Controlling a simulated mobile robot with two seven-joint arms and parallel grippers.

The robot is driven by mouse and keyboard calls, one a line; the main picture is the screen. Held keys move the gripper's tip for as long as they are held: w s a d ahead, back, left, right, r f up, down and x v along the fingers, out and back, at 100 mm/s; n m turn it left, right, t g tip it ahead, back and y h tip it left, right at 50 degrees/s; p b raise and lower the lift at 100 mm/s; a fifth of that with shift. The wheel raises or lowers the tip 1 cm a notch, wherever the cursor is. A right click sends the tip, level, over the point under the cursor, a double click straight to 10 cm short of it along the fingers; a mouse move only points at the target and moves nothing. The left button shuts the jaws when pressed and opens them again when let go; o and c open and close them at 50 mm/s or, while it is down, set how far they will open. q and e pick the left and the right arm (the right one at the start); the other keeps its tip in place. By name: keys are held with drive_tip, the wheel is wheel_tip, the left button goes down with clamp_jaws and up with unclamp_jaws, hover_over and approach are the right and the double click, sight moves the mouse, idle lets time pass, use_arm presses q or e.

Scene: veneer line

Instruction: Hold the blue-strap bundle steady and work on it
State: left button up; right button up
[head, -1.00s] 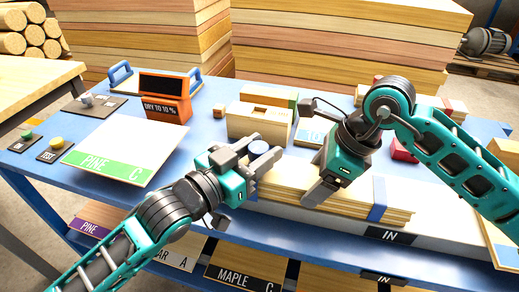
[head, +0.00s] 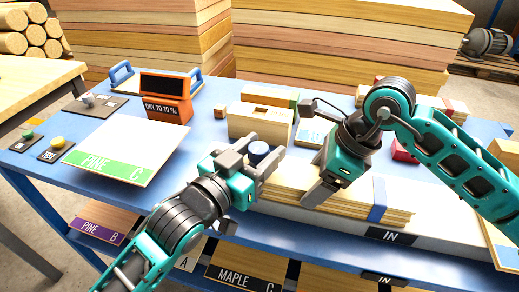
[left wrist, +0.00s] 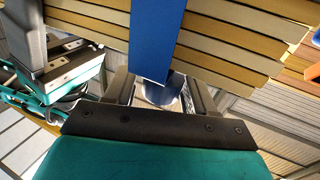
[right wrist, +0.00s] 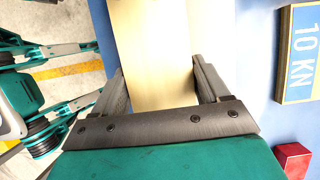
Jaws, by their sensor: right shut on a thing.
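The wood veneer bundle (head: 330,197) lies on the blue table, with a blue strap (head: 377,205) around its right part. In the left wrist view a blue strap (left wrist: 157,35) crosses the layered edges. My right gripper (head: 322,190) is shut on the bundle; in the right wrist view its fingers flank the pale wood (right wrist: 155,50).
A wooden box (head: 262,120) is behind the grippers. A red block (head: 403,150) is behind my right arm. Wood stacks rise behind the table.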

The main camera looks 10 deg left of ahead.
use_arm(q)
drive_tip(key=shift+o, duration=0.7)
drive_tip(key=shift+a, duration=0.1)
drive_tip(key=shift+f, duration=0.1)
drive_tip(key=shift+s+a, duration=0.1)
drive_tip(key=v, duration=1.1)
drive_tip(key=shift+s, duration=0.3)
use_arm(e)
drive_tip(key=shift+d, duration=0.1)
use_arm(q)
drive_tip(key=shift+a, duration=0.1)
use_arm(e)
drive_tip(key=o, duration=1.3)
drive_tip(key=shift+o, duration=0.2)
drive_tip(key=shift+r, duration=0.15)
